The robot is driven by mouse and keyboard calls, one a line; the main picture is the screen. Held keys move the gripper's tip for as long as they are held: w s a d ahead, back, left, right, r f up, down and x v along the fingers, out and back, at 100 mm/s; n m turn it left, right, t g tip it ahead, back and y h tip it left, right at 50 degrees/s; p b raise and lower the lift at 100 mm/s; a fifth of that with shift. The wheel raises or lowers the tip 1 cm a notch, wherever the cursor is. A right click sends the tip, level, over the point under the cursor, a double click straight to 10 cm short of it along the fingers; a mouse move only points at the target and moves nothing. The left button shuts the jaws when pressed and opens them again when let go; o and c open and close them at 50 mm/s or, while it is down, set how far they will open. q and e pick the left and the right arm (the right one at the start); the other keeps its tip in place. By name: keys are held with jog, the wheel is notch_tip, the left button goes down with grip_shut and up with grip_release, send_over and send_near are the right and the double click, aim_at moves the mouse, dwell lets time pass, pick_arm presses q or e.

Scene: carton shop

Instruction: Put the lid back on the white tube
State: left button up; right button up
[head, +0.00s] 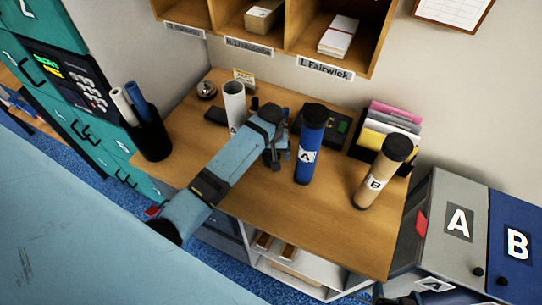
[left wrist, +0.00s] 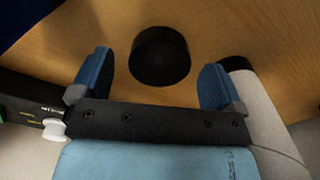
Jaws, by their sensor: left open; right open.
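The white tube (head: 235,100) stands upright at the back left of the table, its top open with no lid on it. My right gripper (head: 400,299) is open at the bottom edge, mostly cut off.
The blue tube A (head: 310,145) stands close right of my left gripper. The tan tube B (head: 382,175) stands further right. A black holder (head: 152,140) with rolls is at the left. A dark device (head: 338,125) and folders (head: 390,125) are behind. The table front (head: 320,230) is clear.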

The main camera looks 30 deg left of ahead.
pick_arm(q)
jog(key=shift+f, duration=0.5)
jog(key=c, duration=1)
jog(key=shift+o, duration=0.2)
notch_tip(320, 180, up, 16)
notch_tip(320, 180, up, 12)
send_over(270, 155)
jog(key=shift+d, duration=0.2)
